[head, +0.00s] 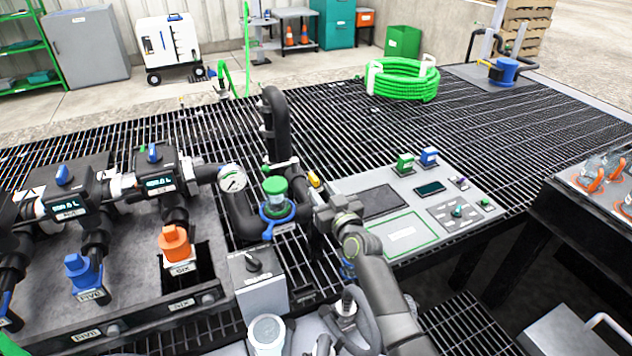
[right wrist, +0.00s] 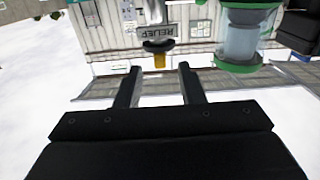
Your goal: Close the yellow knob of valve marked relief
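The yellow knob (head: 314,180) shows as a small yellow piece just beyond my right gripper (head: 318,196) in the head view. In the right wrist view the yellow knob (right wrist: 160,61) is ahead of the fingertips, roughly centred between them. A plate marked RELIEF (right wrist: 160,29) appears upside down right by it. My right gripper (right wrist: 158,80) is open, its two fingers apart with nothing between them. The knob looks apart from the fingers. In the head view my own wrist hides most of the valve. My left gripper is in neither view.
A green-capped sight glass (head: 275,197) stands just left of the knob; it also shows in the right wrist view (right wrist: 240,45). A pressure gauge (head: 232,179) and black pipe (head: 277,125) are close by. A control panel (head: 410,200) lies to the right.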

